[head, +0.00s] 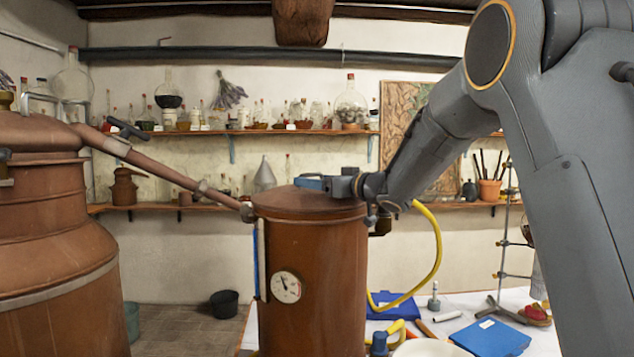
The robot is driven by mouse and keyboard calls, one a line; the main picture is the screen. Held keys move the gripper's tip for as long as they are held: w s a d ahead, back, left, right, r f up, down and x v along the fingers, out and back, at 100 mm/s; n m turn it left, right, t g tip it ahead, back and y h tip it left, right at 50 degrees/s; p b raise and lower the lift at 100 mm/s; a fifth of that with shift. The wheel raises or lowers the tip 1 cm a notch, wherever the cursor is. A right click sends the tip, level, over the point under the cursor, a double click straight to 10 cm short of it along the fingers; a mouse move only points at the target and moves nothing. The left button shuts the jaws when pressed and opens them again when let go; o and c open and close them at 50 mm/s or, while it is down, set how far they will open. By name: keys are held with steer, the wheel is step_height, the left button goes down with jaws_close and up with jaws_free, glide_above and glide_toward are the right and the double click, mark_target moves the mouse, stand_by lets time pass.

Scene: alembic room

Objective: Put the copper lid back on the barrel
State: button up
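The copper barrel (318,272) stands upright in the middle of the head view, with a round white gauge (286,287) on its front. A copper lid (280,202) covers its top. The lid looks level, but I cannot tell whether it is fully seated. My gripper (312,183) comes in from the right and lies just above the lid's top, with blue parts at its end. I cannot see its fingers clearly, whether it touches the lid, or whether it holds a handle there.
A large copper still (50,240) stands at the left, and its pipe (160,174) slopes down to the barrel's upper left edge. A table (545,340) at the lower right bears blue books (490,338) and a yellow hose (437,250). Shelves of glassware (240,133) line the back wall.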

steer(key=o, duration=2.1)
steer(key=shift+f, duration=0.15)
